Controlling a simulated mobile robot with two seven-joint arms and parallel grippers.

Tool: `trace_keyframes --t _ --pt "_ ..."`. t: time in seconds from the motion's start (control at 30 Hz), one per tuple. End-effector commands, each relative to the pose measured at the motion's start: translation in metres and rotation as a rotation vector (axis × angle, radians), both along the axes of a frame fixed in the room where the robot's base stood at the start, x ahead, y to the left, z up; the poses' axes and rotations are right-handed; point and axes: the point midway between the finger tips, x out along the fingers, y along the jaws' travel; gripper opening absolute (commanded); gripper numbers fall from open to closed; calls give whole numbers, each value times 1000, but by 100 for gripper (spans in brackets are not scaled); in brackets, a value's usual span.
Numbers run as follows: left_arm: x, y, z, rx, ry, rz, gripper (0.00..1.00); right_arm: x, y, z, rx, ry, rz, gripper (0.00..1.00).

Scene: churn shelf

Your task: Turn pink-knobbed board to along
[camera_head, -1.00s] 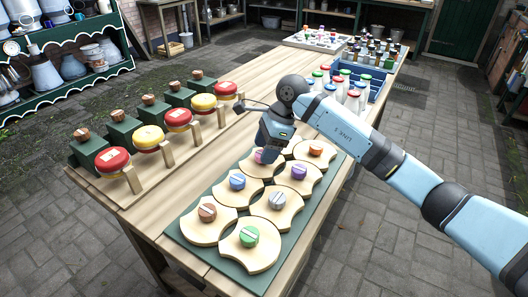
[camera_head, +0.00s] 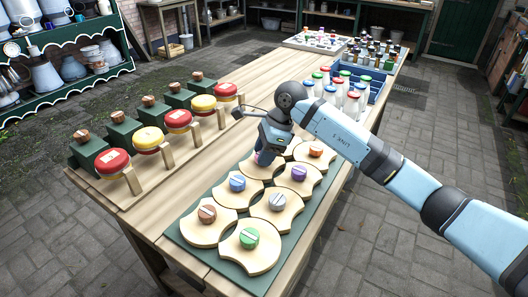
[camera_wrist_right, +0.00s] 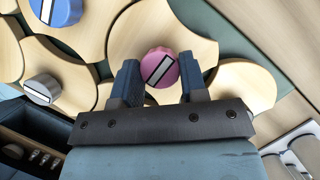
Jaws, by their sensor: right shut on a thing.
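The pink-knobbed board (camera_wrist_right: 189,43) is a pale wooden piece with curved edges, seen close up in the right wrist view. Its pink knob (camera_wrist_right: 155,60) has a white stripe lying diagonally. My right gripper (camera_wrist_right: 160,80) is shut on this knob, one dark finger on each side. In the head view the right gripper (camera_head: 263,157) comes down over the back left of the group and hides most of the board and knob. How the board lies against its neighbours is hard to tell there. My left gripper is not in view.
Neighbouring boards carry blue (camera_head: 237,183), grey (camera_head: 278,202), purple (camera_head: 299,172), orange (camera_head: 316,149), brown (camera_head: 207,213) and green (camera_head: 249,238) knobs, close together on a green base (camera_head: 187,240). Red and yellow discs (camera_head: 178,120) stand left.

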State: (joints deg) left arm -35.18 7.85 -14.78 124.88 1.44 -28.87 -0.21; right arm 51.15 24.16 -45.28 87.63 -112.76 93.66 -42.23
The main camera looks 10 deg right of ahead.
Motion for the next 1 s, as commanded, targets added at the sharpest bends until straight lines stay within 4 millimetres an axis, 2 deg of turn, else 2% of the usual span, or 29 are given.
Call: trace_keyframes --t 0.27,1.0 --pt "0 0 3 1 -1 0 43 -1 0 1 -1 -2 -163 16" --pt "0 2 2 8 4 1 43 -4 2 1 1 -3 -857 16"
